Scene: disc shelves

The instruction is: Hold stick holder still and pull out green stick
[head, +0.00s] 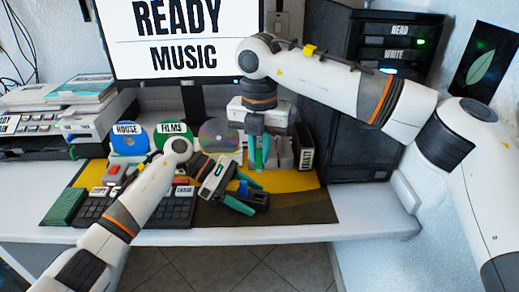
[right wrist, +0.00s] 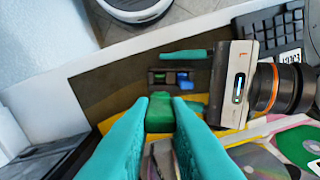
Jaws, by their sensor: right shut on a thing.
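The black stick holder (head: 258,197) lies on the mat at the desk's front right. It also shows in the right wrist view (right wrist: 176,88), with a blue stick (right wrist: 184,77) in it. My right gripper (head: 259,152) points down behind and above the holder. It is shut on the green stick (right wrist: 160,108), which shows between its fingertips in the right wrist view and appears apart from the holder.
A black keypad (head: 172,212) lies left of the holder. Labelled discs (head: 128,138) and a bare disc (head: 218,134) stand behind. A black tower (head: 352,130) stands at the right. The mat's dark right part (head: 305,208) is clear.

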